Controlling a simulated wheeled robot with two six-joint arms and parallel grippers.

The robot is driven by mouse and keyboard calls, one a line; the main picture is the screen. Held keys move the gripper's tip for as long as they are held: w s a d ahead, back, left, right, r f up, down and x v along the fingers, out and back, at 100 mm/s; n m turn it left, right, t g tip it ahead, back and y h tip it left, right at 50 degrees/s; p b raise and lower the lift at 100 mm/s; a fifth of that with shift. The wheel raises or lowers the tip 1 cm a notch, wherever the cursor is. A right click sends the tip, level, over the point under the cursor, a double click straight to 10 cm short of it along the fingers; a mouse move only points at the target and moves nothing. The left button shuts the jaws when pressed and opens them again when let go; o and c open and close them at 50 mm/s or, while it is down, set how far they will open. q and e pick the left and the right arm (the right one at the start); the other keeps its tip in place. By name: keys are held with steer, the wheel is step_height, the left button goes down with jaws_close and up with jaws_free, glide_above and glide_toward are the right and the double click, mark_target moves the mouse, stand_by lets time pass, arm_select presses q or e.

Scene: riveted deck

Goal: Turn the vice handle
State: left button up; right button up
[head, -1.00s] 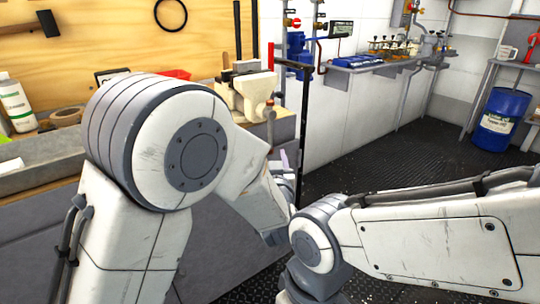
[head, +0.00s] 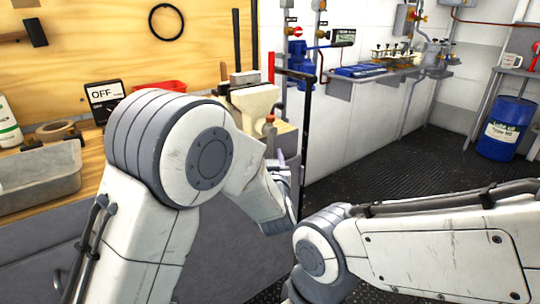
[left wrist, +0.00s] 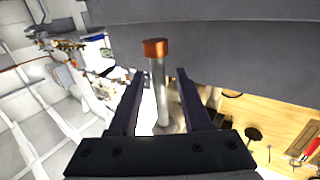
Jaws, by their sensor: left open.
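The cream vice (head: 257,103) stands on the workbench near the middle of the head view. Its handle (head: 270,130) is a grey bar standing about upright at the vice's front, with a copper-red end. In the left wrist view the handle (left wrist: 161,97) runs between my open fingers, its copper end beyond the tips. My left gripper (left wrist: 158,76) is open around the bar, with a gap visible on both sides. In the head view the left gripper (head: 281,166) is small and partly hidden by my forearm, just below the handle. My right arm shows, but its gripper does not.
A dark post (head: 306,130) rises just right of the vice. A blue drum (head: 504,128) stands at the far right. The dark floor between is clear.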

arm_select(q)
steer(key=shift+c, duration=0.2)
jaws_close()
stand_by(1.1)
